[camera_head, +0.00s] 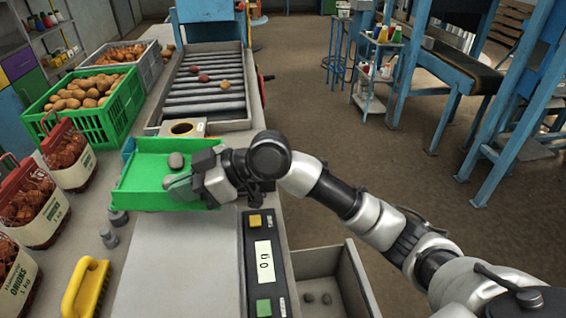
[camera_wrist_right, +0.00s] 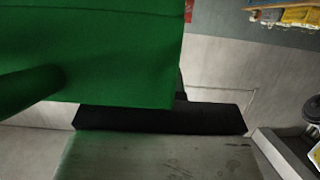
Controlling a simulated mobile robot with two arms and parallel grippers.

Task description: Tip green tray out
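The green tray (camera_head: 150,165) lies on the bench in the head view, roughly level, with a grey stone-like lump (camera_head: 176,160) in it. My right gripper (camera_head: 180,187) is at the tray's right front part, over or against its wall. In the right wrist view the green tray (camera_wrist_right: 110,60) fills the upper left, close to a dark bar that looks like part of the gripper. The fingertips are hidden, so I cannot tell whether they grip the wall. My left gripper is not in view.
A roller conveyor (camera_head: 205,108) and a green crate of potatoes (camera_head: 115,120) stand behind. Red-topped sacks (camera_head: 75,170) line the left. A yellow-handled brush (camera_head: 85,290) and a scale display panel (camera_head: 264,262) lie in front. An open bin (camera_head: 345,270) with lumps is lower right.

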